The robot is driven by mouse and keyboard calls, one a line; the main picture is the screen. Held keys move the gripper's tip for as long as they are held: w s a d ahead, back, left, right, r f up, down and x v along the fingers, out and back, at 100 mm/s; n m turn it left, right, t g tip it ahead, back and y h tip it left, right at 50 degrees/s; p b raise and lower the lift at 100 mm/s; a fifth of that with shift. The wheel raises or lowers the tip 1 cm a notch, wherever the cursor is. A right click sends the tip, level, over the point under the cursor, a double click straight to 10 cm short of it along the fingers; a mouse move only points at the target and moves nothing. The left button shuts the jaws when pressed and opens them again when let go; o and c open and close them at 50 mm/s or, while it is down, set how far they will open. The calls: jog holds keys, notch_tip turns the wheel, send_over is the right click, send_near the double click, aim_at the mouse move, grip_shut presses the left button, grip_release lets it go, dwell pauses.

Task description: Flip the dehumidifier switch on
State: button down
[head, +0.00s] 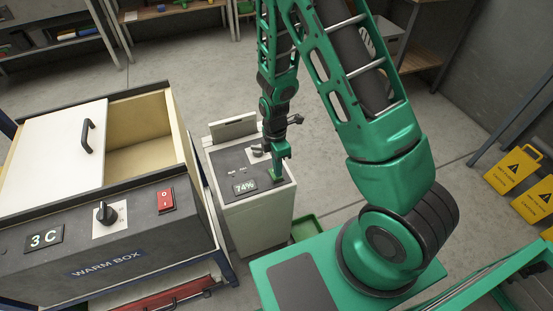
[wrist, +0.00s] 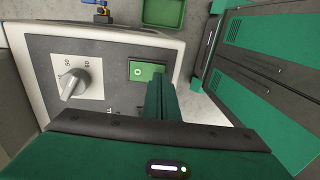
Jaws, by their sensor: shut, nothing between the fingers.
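The dehumidifier (head: 252,215) is a pale cabinet with a dark top panel, standing on the floor beside the warm box. Its display (head: 245,187) reads 74%. Its green rocker switch (wrist: 146,70) shows in the wrist view near the panel's edge, with a round light mark on its left part. A grey knob (wrist: 75,83) on a white dial plate is left of the switch. My gripper (head: 278,172) is shut and empty, pointing down over the switch end of the panel. In the wrist view its fingers (wrist: 160,92) are just beside the switch's lower right; I cannot tell whether they touch it.
The warm box (head: 110,262) with a half-open lid, black knob and red switch (head: 166,200) stands at the left. A green tray (head: 305,228) is on the floor beside the dehumidifier. Yellow caution signs (head: 513,170) stand at the right. Floor behind the dehumidifier is mostly clear.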

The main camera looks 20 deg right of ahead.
jog(key=shift+f, duration=0.75)
jog(key=shift+s+f, duration=0.15)
jog(key=shift+f, duration=0.05)
jog(key=shift+w+r, duration=0.35)
jog(key=shift+w, duration=0.4)
notch_tip(320, 180, up, 14)
jog(key=s, duration=0.1)
jog(key=shift+s, duration=0.3)
jog(key=shift+f, duration=0.1)
dwell(0.4)
